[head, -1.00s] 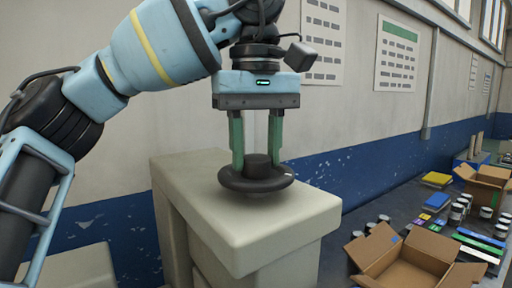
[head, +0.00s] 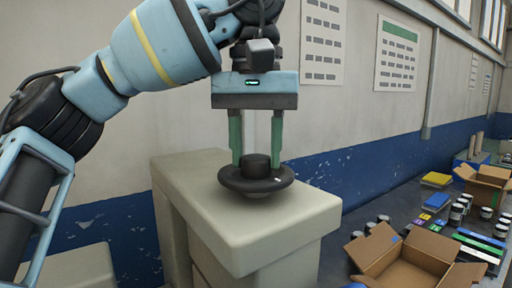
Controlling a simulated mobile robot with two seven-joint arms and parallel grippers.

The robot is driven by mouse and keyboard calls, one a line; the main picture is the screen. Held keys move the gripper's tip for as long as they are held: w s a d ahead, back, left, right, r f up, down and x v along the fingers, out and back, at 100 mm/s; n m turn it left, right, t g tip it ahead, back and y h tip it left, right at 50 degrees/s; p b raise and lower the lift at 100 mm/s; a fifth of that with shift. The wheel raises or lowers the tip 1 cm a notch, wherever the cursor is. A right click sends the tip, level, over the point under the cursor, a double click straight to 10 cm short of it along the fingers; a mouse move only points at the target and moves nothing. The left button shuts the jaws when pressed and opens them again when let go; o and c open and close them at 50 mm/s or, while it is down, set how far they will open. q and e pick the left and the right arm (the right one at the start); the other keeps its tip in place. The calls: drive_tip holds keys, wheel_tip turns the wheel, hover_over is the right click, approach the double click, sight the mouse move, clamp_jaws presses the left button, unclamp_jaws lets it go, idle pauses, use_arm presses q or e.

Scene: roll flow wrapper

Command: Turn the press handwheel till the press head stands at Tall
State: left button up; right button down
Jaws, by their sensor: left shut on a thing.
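The black press handwheel (head: 257,184) lies flat on top of the cream press housing (head: 290,222), with a round hub in its middle. A small white mark shows on the right part of its rim. My left gripper (head: 257,158) points straight down over the wheel, its two green fingers on either side of the hub and shut on the handwheel. The press head and any height scale with a Tall mark are not in view. My right gripper is not in view.
A dark table at the right holds an open cardboard box (head: 405,262), a second box (head: 485,187), several jars and a yellow stack (head: 437,179). Wall posters (head: 397,55) hang behind. The space just right of the housing's top is clear.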

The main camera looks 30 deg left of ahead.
sight(256, 157)
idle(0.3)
use_arm(q)
drive_tip(key=o, duration=1)
drive_tip(key=shift+r, duration=3.9)
